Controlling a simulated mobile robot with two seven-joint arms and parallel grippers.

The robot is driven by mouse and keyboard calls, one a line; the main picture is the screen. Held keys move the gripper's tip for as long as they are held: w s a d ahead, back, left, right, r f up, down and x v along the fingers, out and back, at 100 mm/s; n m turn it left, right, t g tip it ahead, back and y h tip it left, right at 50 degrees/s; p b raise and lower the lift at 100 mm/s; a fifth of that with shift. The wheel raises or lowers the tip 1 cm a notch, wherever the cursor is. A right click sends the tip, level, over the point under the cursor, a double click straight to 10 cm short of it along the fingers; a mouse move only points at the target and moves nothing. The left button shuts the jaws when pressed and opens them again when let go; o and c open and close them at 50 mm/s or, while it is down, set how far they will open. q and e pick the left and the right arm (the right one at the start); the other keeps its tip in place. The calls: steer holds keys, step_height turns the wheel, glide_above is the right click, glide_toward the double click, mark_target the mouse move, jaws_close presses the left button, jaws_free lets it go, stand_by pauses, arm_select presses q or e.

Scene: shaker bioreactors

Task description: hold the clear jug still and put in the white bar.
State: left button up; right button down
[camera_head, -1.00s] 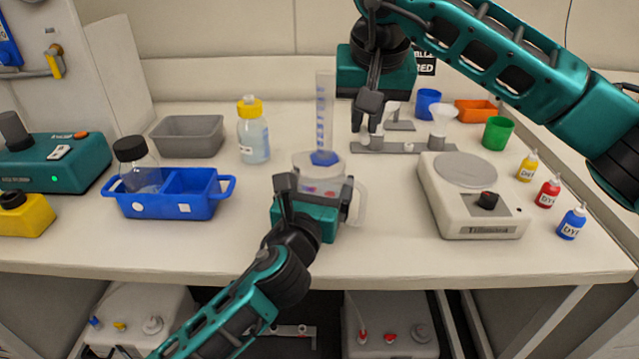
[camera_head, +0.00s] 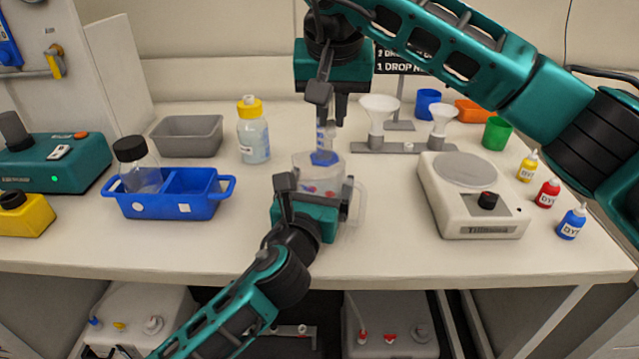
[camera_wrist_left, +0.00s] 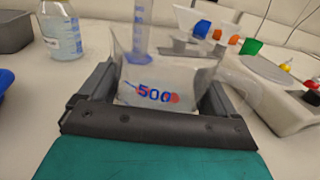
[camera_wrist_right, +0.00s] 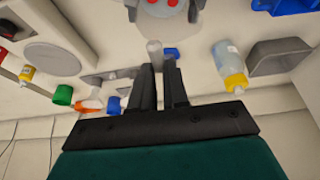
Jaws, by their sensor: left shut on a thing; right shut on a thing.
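The clear jug (camera_head: 330,175) stands upright on the bench; it also shows in the left wrist view (camera_wrist_left: 165,78), with a blue 500 and red spots. My left gripper (camera_head: 310,195) is shut around its body. My right gripper (camera_head: 334,118) points down above and behind the jug in the head view. In the right wrist view its fingers are shut on the white bar (camera_wrist_right: 154,51), whose pale rounded end shows past the fingertips, apart from the jug (camera_wrist_right: 166,14). The fingers hide the rest of the bar.
A blue-based measuring cylinder (camera_head: 323,141) stands close behind the jug. Two white funnels (camera_head: 379,113) sit in a grey rack to the right, near a stirrer (camera_head: 472,195). A blue tray (camera_head: 168,208) and a yellow-capped bottle (camera_head: 253,135) are left.

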steer(key=shift+f, duration=0.1)
steer(key=c, duration=1.1)
jaws_free()
steer(key=shift+o, duration=0.2)
steer(key=v, duration=1.2)
steer(key=shift+s, duration=0.1)
